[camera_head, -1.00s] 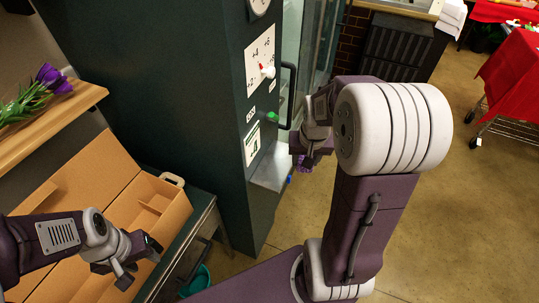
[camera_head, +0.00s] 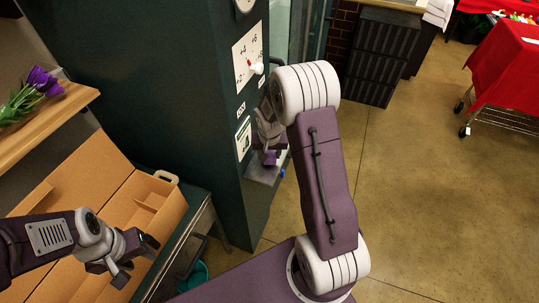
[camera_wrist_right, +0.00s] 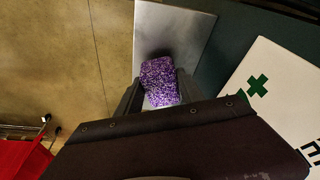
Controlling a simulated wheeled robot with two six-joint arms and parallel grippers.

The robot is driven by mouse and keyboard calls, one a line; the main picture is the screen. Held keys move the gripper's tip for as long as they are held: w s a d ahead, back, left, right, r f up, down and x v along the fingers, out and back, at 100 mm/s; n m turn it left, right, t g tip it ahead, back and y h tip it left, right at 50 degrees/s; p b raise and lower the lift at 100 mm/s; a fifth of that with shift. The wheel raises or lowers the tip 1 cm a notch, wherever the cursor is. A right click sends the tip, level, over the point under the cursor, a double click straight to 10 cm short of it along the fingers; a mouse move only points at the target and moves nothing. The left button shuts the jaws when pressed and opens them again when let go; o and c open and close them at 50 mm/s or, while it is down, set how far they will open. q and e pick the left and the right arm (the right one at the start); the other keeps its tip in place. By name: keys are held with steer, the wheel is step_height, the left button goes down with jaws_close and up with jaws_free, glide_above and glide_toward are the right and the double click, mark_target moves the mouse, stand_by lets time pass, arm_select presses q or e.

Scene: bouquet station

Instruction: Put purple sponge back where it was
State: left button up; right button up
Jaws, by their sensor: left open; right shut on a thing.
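The purple sponge (camera_wrist_right: 161,80) is speckled and sits between the fingers of my right gripper (camera_wrist_right: 155,95) in the right wrist view. In the head view the right gripper (camera_head: 268,155) is shut on it at the side of the dark green cabinet, by a small metal shelf (camera_head: 260,172). The wrist view shows the sponge in front of the same shelf (camera_wrist_right: 195,30), with a dark shadow beside it. I cannot tell whether it touches the shelf. My left gripper (camera_head: 138,260) is open and empty above the cardboard box.
The cabinet (camera_head: 150,90) carries a dial and a green-cross sign (camera_head: 243,138). The open cardboard box (camera_head: 100,200) lies at left, below a wooden shelf with purple flowers (camera_head: 35,85). A teal bucket (camera_head: 195,277) stands low by the bench.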

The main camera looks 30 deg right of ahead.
steer(key=shift+w+f, duration=0.3)
steer(key=shift+f, duration=0.4)
steer(key=shift+s+f, duration=0.1)
steer(key=shift+s, duration=0.05)
steer(key=o, duration=1.2)
steer(key=v, duration=1.2)
steer(key=s+a+f+n, duration=0.2)
steer(key=s+a, duration=0.2)
steer(key=s, duration=0.3)
steer(key=s+a+f+n+g+y, duration=0.1)
steer(key=s+a+f+n, duration=0.1)
steer(key=s, duration=0.6)
steer(key=a+n, duration=0.1)
steer(key=a, duration=0.1)
steer(key=shift+s+a+y, duration=0.2)
steer(key=shift+a+y, duration=0.1)
steer(key=shift+a, duration=0.1)
